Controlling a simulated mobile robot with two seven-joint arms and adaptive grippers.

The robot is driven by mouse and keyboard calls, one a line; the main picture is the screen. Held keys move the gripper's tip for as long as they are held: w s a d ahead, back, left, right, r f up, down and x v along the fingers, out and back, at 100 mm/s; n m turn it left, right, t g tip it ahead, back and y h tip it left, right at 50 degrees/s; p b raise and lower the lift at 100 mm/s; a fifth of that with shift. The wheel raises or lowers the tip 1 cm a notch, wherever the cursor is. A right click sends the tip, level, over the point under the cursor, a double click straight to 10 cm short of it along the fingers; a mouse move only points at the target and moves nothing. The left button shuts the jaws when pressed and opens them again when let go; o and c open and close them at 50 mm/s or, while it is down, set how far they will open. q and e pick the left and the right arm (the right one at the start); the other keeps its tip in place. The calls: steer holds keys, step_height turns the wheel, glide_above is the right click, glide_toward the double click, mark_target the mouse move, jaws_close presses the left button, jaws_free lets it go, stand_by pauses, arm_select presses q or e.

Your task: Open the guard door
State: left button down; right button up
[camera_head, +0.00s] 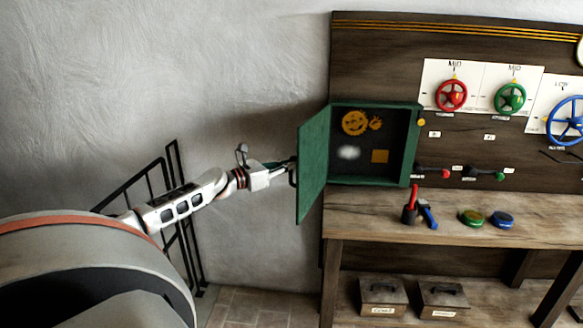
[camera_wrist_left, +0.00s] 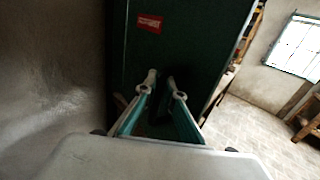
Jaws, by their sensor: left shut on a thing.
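The green guard door (camera_head: 313,163) stands wide open, swung out to the left of its green cabinet (camera_head: 411,150). My left gripper (camera_head: 290,168) is at the door's outer face, shut on the dark door handle (camera_head: 292,178). In the left wrist view the door (camera_wrist_left: 185,50) fills the middle, with a red label near its top. My left gripper's fingers (camera_wrist_left: 162,92) reach to the dark handle (camera_wrist_left: 163,84), which they partly hide. My right gripper is not in view.
The wooden bench (camera_head: 460,209) below the cabinet holds a red-handled tool (camera_head: 411,203), a blue tool (camera_head: 428,214), and green (camera_head: 471,217) and blue (camera_head: 503,219) round pieces. Handwheels are on the board at right. A black railing (camera_head: 172,195) stands by the wall behind my left arm.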

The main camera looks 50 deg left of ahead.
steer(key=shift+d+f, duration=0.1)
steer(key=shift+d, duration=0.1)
arm_select(q)
steer(key=c, duration=2.2)
jaws_free()
steer(key=shift+o, duration=0.2)
steer(key=shift+w, duration=0.1)
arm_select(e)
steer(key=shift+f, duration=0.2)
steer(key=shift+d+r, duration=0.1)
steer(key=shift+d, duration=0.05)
arm_select(q)
steer(key=s+a, duration=0.2)
steer(key=s, duration=1)
steer(key=shift+a, duration=0.15)
